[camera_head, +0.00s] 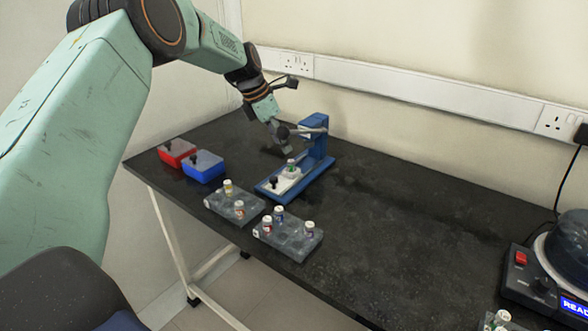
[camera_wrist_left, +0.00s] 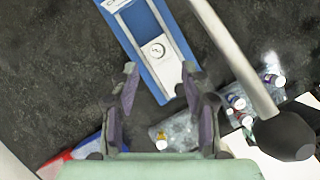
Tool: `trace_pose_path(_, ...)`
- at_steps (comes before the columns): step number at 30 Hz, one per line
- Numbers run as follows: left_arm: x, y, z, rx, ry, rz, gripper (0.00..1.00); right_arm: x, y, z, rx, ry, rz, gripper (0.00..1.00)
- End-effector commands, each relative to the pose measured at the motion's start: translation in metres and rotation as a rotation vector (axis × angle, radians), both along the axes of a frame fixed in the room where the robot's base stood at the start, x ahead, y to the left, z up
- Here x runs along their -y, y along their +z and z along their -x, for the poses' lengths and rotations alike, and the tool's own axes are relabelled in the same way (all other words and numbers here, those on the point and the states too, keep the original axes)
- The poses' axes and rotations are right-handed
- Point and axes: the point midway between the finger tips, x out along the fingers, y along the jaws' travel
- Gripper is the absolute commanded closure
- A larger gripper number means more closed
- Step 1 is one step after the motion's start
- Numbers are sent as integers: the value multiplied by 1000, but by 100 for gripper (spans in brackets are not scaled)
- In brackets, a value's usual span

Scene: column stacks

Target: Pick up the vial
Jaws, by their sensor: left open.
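A white-capped vial with a green label (camera_head: 291,165) stands upright in the white block of the blue stand (camera_head: 318,150). In the left wrist view the vial's round white cap (camera_wrist_left: 157,50) shows from above, with the blue stand (camera_wrist_left: 133,30) around the block. My left gripper (camera_head: 284,146) is above and just behind the vial. In the left wrist view its two fingers (camera_wrist_left: 160,88) are spread with nothing between them, and the cap lies ahead of the tips. Other capped vials stand in grey racks. My right gripper is not in view.
Two grey racks (camera_head: 248,207) (camera_head: 314,240) stand in front of the stand. A red box (camera_head: 175,158) and a blue box (camera_head: 203,172) are at left. A device with a red switch (camera_head: 521,258) is at far right. The black table's middle right is clear.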

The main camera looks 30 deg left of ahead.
Motion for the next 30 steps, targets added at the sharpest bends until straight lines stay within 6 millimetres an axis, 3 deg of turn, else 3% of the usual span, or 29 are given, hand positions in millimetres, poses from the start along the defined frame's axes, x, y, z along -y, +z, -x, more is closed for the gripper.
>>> trace_pose_path(17,9,-67,-22,-3,-2,-2,54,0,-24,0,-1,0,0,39)
trace_pose_path(27,11,-71,-27,-1,-2,0,54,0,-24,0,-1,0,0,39)
trace_pose_path(30,11,-71,-27,-2,-2,-1,62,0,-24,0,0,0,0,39)
